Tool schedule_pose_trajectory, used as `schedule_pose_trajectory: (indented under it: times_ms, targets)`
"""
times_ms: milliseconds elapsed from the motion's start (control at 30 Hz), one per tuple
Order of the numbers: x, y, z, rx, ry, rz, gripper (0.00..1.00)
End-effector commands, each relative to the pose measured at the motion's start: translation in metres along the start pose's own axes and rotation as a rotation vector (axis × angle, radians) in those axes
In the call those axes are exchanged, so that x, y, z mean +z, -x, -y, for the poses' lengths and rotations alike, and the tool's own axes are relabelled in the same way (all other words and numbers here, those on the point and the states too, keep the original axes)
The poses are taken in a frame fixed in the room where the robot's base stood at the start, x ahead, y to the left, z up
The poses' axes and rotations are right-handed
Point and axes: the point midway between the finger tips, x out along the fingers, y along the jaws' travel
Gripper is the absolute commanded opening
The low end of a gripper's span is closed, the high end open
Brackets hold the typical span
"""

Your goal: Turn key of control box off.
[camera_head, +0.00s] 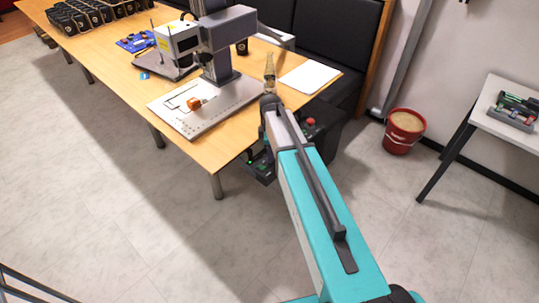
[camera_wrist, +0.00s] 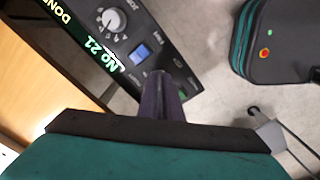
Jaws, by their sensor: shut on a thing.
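The control box (camera_wrist: 150,30) fills the upper left of the wrist view as a black panel with a white dial, a small blue display and green lettering. My gripper (camera_wrist: 163,78) is at the panel's lower edge, just below the blue display. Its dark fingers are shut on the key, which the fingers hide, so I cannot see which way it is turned. In the head view, a dark box with a red button (camera_head: 311,122) stands beside the table end, partly behind my arm. My gripper is hard to make out there.
The wooden table (camera_head: 120,75) carries the laser marker (camera_head: 215,40), an orange block (camera_head: 194,103), a bottle (camera_head: 269,68) and a white sheet (camera_head: 309,77). A red bucket (camera_head: 403,131) stands by the wall. A white side table (camera_head: 510,128) is at right. The floor at left is clear.

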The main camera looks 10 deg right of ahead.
Motion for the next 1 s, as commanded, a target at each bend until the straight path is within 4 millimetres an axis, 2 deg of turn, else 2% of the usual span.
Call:
schedule_pose_trajectory:
  times_ms: [567,700,1000]
  targets:
    - [-0.0039,-0.0004,0.0034,-0.008,0.059,-0.006,0.00]
    - [-0.0037,-0.0005,0.0032,-0.008,0.058,-0.005,0.24]
    - [-0.0019,-0.0001,0.0016,-0.003,0.055,-0.002,0.24]
